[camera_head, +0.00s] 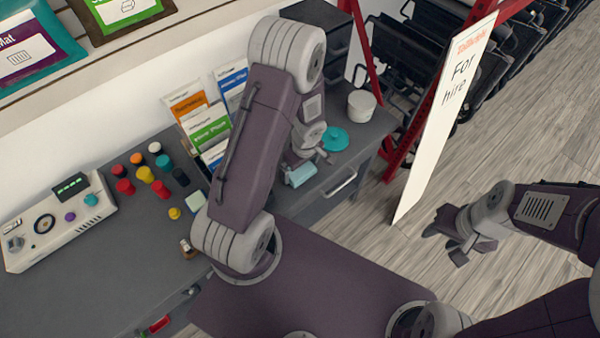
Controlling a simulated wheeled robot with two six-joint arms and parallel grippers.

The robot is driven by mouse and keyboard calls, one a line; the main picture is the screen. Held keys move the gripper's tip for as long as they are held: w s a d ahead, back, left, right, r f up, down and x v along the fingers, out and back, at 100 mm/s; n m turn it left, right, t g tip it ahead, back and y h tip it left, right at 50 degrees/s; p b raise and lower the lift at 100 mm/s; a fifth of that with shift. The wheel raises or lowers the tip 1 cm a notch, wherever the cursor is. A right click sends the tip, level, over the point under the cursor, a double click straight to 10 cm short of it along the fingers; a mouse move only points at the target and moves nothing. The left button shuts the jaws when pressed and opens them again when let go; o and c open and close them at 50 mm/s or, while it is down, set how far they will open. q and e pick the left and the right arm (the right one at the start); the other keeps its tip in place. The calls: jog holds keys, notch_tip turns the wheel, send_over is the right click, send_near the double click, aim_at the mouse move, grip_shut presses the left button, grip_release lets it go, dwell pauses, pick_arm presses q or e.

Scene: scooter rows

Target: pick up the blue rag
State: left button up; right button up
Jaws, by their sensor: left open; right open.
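A small light-blue piece (301,175), which looks like the blue rag, lies on the grey desk near its front edge. Its upper part is partly hidden by my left gripper. My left gripper (311,162) is open and right above or at the rag; I cannot tell whether it touches it. My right gripper (444,244) is open and empty, out over the floor to the right of the desk.
A teal round item (335,138) and a white tub (361,105) stand just behind the rag. A leaflet rack (208,128), several coloured knobs (145,174) and a control panel (58,222) are further left. A "For hire" sign (445,115) stands right of the desk.

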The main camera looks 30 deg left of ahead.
aim_at(301, 168)
pick_arm(q)
jog(key=shift+f, duration=0.2)
jog(key=shift+r, duration=0.1)
jog(key=shift+c, duration=0.9)
jog(key=c, duration=1)
jog(key=shift+r+p, duration=0.35)
jog(key=shift+r, duration=0.1)
jog(key=r, duration=0.1)
jog(key=r+p, duration=0.1)
jog(key=r, duration=0.1)
jog(key=shift+d+r, duration=0.35)
jog(key=shift+r, duration=0.05)
jog(key=d+r, duration=0.2)
jog(key=d, duration=0.1)
jog(key=d+r, duration=0.2)
jog(key=d, duration=0.2)
jog(key=d+r, duration=0.2)
jog(key=d, duration=0.2)
jog(key=shift+r, duration=0.2)
